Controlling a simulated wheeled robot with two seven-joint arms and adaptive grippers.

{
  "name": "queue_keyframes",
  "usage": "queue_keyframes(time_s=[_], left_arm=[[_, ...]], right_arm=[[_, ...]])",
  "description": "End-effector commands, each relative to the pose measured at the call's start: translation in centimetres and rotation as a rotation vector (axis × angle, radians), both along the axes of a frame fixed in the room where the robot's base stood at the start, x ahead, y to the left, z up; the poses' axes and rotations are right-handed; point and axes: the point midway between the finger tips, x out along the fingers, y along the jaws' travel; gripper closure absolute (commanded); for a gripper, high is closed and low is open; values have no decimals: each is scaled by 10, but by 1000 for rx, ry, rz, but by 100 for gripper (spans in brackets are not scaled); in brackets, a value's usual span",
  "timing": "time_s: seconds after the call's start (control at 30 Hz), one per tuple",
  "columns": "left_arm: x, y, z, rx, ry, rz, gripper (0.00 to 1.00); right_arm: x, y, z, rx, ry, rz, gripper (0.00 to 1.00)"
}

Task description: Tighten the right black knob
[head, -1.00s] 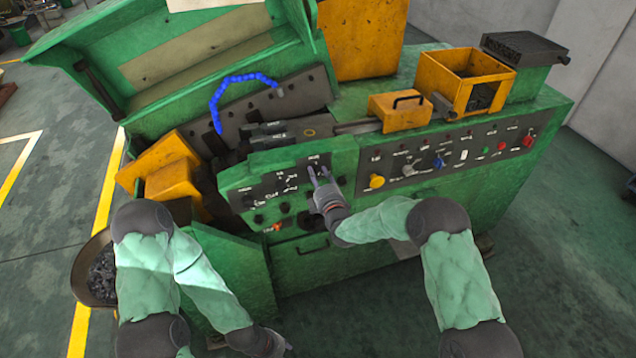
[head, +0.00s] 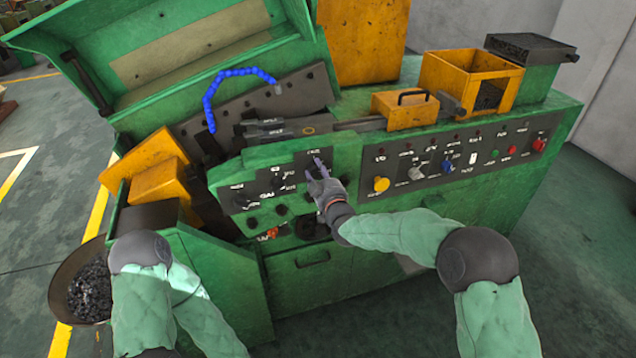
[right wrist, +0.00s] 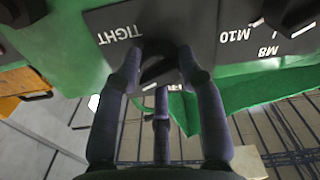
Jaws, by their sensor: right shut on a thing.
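The black knob (right wrist: 158,72) sits on the dark panel (right wrist: 120,25) beside the upside-down label "TIGHT" in the right wrist view. My right gripper (right wrist: 164,60) is shut on this knob, with fingers on both sides and a third finger below. In the head view my right gripper (head: 317,172) reaches the upper right of the control panel and covers the knob there. My left gripper is out of view below the bottom edge.
Another black knob (right wrist: 292,12) is beside the "M10" and "M8" marks. A second panel to the right carries a yellow button (head: 381,184) and a red knob (head: 539,145). A bowl of dark pieces (head: 60,285) stands at the lower left.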

Motion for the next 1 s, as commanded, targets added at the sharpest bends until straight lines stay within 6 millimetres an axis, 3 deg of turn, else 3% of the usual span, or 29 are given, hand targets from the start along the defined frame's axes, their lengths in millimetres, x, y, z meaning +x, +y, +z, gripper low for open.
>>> queue_keyframes(time_s=[0.03,0.5,1.0], left_arm=[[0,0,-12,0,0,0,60],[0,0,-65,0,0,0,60],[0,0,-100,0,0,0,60]], right_arm=[[-1,1,-6,40,14,2,94],[0,1,-5,461,150,1,94],[0,1,-3,767,253,1,94]])
